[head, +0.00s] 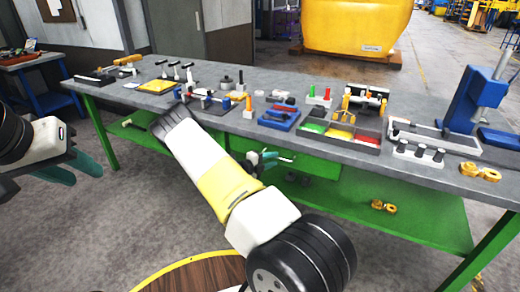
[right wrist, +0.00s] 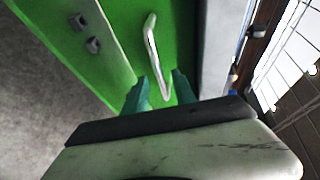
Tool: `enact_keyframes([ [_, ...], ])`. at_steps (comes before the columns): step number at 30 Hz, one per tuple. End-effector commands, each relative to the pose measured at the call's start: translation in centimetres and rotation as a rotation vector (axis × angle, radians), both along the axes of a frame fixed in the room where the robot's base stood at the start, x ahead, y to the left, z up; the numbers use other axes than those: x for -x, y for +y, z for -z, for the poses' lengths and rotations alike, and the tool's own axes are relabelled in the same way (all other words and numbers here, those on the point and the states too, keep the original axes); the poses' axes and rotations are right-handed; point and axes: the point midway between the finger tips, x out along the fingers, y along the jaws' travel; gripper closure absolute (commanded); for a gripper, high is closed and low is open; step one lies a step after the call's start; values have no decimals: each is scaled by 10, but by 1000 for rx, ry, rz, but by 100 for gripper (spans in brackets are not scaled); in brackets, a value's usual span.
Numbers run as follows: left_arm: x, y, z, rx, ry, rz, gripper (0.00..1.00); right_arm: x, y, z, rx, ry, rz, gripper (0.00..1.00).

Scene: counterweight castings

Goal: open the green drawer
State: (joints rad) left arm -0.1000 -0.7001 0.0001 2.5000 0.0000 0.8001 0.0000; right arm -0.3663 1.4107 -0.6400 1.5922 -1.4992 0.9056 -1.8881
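The green drawer (head: 312,170) is under the front of the workbench, its face seemingly in line with the bench front. Its pale bar handle (head: 284,159) shows beside my right gripper (head: 260,160). In the right wrist view the drawer face (right wrist: 185,40) is bright green, and the handle (right wrist: 152,45) runs down toward my right gripper (right wrist: 160,88). The teal fingers are apart, with the handle's near end between them and gaps visible; contact is not clear. My left gripper (head: 78,170) is open and empty, away from the bench at the left.
The workbench top (head: 225,125) carries many tools, trays and castings. A green lower shelf (head: 415,212) holds a yellow casting (head: 383,206). A blue side table (head: 45,75) stands at the far left. The grey floor in front of the bench's left part is clear.

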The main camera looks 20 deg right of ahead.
Motion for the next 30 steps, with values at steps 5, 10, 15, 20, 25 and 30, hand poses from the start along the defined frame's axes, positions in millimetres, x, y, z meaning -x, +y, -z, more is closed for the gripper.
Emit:
enact_keyframes([
  [5, 0, 0, 0, 0, 0, 0, 64, -7, -22, 4, 1, -2, 2, 68],
  [10, 0, 0, 0, 0, 0, 0, 64, -9, -30, 6, -1, -1, 1, 68],
  [15, 0, 0, 0, 0, 0, 0, 64, -9, -30, 6, -1, -1, 1, 68],
  [20, 0, 0, 0, 0, 0, 0, 64, -9, -30, 6, 0, -2, 1, 89],
  [25, 0, 0, 0, 0, 0, 0, 64, -9, -30, 6, -1, -1, 1, 100],
  [30, 0, 0, 0, 0, 0, 0, 64, -9, -30, 6, -1, -1, 1, 100],
])
